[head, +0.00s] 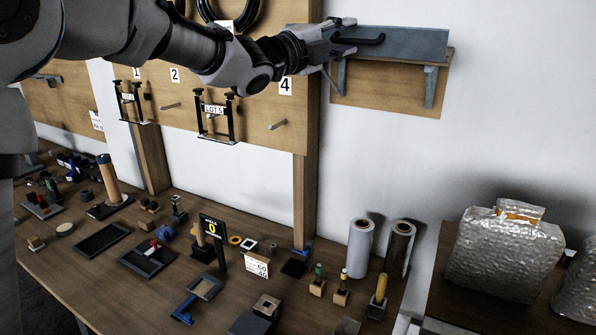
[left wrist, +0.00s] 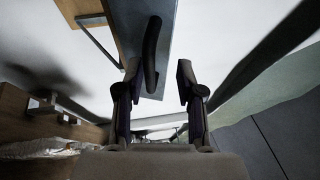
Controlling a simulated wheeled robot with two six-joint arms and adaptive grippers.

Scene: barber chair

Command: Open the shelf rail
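A grey wall shelf (head: 420,44) on brackets hangs on a wooden backboard at the upper right. A dark curved rail (head: 362,40) lies along its near side. The shelf (left wrist: 166,45) and the black rail (left wrist: 151,50) also show in the left wrist view. My left gripper (head: 342,36) is at the left end of the shelf, beside the rail. In the left wrist view my left gripper (left wrist: 158,85) is open, with the rail's near end showing between its fingers, closer to the left finger. Whether they touch is unclear. My right gripper is out of view.
A pegboard (head: 255,120) with hooks and number labels is left of the shelf. Below, a workbench (head: 80,285) holds trays, blocks and two rolls (head: 360,248). Silver wrapped packages (head: 500,255) stand at the lower right. Bare wall lies right of the shelf.

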